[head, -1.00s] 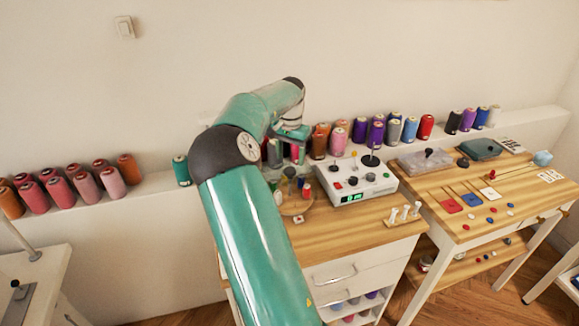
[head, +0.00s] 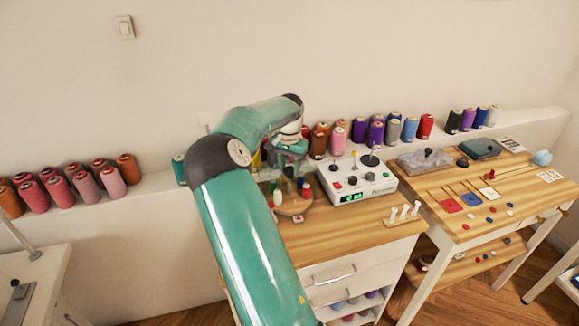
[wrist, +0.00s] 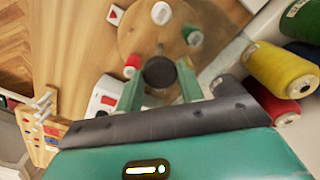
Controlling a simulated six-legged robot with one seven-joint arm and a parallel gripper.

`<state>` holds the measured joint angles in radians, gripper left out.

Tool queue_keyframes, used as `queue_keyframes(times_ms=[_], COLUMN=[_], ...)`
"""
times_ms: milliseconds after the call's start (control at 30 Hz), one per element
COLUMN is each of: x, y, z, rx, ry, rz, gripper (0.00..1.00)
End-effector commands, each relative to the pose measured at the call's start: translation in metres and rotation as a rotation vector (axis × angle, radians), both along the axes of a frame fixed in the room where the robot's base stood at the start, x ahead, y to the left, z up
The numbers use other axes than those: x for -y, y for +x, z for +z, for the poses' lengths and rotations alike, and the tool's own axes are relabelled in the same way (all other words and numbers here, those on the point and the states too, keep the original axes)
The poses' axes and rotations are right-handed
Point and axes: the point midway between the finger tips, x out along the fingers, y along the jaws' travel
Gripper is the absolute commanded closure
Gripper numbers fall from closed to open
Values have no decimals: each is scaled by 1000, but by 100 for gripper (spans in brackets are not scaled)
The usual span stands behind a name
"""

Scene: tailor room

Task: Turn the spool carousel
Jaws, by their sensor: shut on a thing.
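The spool carousel is a round wooden disc (wrist: 160,35) with small spools standing around its rim. In the wrist view a red-and-white spool (wrist: 132,64), a white-topped spool (wrist: 161,13) and a green-and-white spool (wrist: 193,36) show on it. My gripper (wrist: 160,78) is shut on the dark round knob (wrist: 159,70) at the disc, one green finger on each side. In the head view the disc (head: 296,206) sits at the table's back left, partly hidden by my arm.
A control box (head: 356,182) stands close to the right of the carousel. Large thread cones line the wall ledge behind, including a yellow cone (wrist: 268,66) near my gripper. White pegs (head: 403,213) stand at the table's front right.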

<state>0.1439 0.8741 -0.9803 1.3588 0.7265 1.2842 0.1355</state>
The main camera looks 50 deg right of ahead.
Motion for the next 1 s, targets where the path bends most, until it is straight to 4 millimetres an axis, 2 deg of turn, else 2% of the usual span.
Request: queue_keyframes(times_ms=[467, 1000], x=[1, 1], y=[-1, 0], z=[1, 2], rx=[1, 3], ry=[0, -2], rz=[66, 317], gripper=[100, 100])
